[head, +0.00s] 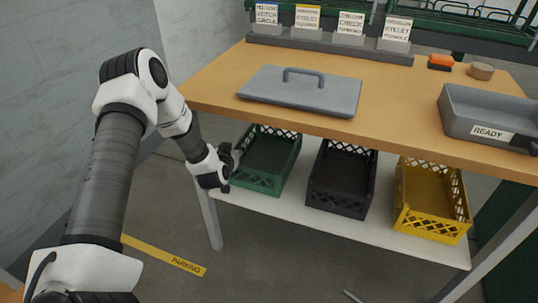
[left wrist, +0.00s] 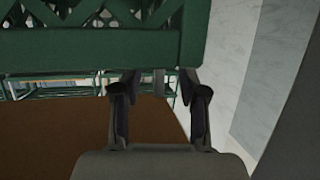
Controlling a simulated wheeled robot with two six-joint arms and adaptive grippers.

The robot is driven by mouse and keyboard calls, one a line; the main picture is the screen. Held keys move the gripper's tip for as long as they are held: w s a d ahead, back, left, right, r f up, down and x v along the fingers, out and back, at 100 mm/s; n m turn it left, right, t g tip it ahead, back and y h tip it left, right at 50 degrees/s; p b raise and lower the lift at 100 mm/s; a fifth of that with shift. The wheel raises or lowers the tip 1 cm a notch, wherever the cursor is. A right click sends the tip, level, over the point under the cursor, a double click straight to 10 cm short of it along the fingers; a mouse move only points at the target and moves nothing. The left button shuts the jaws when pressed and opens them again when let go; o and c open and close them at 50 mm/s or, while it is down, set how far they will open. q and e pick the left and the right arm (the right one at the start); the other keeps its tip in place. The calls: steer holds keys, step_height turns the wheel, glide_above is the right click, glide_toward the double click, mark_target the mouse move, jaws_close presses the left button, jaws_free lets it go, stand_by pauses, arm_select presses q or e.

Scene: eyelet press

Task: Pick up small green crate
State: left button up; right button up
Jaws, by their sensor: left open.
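The small green crate (head: 267,160) stands on the white lower shelf under the table, the leftmost of the crates there, with a lattice wall. My left gripper (head: 231,162) is at the crate's left side, close to its wall. In the left wrist view my left gripper (left wrist: 158,90) is open, its two fingers apart. The green crate wall (left wrist: 90,48) fills the top of that view, right by the fingertips. Whether the fingers touch the wall I cannot tell. My right gripper is in neither view.
A black crate (head: 341,180) and a yellow crate (head: 431,200) stand to the right on the shelf (head: 330,229). The wooden tabletop (head: 215,95) overhangs them, carrying a grey lid (head: 300,92) and a tray marked READY (head: 465,105). A table leg (head: 208,215) stands below the gripper.

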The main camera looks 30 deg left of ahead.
mark_target(239, 142)
arm_select(q)
steer(key=shift+w+a+f, duration=0.15)
steer(key=shift+w+f, duration=0.05)
steer(key=shift+w, duration=0.25)
steer(key=b+x, duration=0.3)
steer(key=x, duration=0.2)
steer(key=shift+a+f, duration=0.15)
steer(key=shift+w+a, duration=0.1)
steer(key=shift+w, duration=0.15)
steer(key=shift+c, duration=0.3)
